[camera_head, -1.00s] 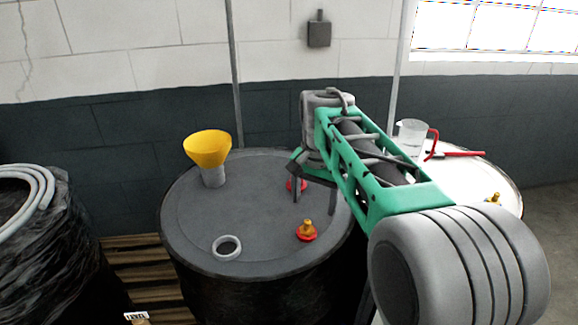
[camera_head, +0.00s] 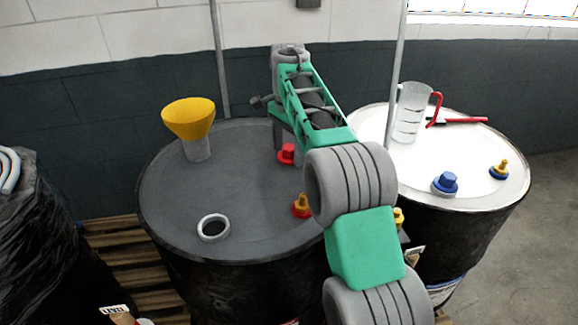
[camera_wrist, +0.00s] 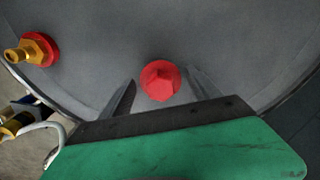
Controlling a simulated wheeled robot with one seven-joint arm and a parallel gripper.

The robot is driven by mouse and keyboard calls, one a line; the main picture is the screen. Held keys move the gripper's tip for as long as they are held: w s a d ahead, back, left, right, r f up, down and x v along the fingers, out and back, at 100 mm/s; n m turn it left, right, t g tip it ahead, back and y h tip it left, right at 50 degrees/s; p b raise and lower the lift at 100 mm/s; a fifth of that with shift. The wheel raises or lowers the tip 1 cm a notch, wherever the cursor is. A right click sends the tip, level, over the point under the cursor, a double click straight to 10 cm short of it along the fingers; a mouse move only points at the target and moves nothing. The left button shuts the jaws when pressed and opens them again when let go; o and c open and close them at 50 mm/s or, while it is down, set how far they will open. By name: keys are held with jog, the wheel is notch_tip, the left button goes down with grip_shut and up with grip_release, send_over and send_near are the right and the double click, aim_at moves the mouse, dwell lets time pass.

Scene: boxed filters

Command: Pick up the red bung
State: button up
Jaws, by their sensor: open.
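The red bung (camera_head: 286,154) sits on the dark grey drum top (camera_head: 240,180), towards its back right. In the wrist view the bung (camera_wrist: 160,80) shows as a faceted red cap in the middle. My gripper (camera_wrist: 159,84) is open, with one dark finger on each side of the bung and a visible gap to it on both sides. In the head view my gripper (camera_head: 284,138) points down at the bung and partly hides it. How far the fingertips are above the drum top I cannot tell.
A red-based brass fitting (camera_head: 301,207) stands nearby on the same drum. A yellow funnel (camera_head: 189,120) and an open ringed hole (camera_head: 213,228) are to the left. The white drum (camera_head: 480,180) at right bears a jug (camera_head: 409,112), a blue bung (camera_head: 446,183) and a blue-based brass fitting (camera_head: 499,169).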

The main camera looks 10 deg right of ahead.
jog(key=shift+d+f, duration=0.1)
jog(key=shift+f, duration=0.05)
jog(key=c, duration=1.2)
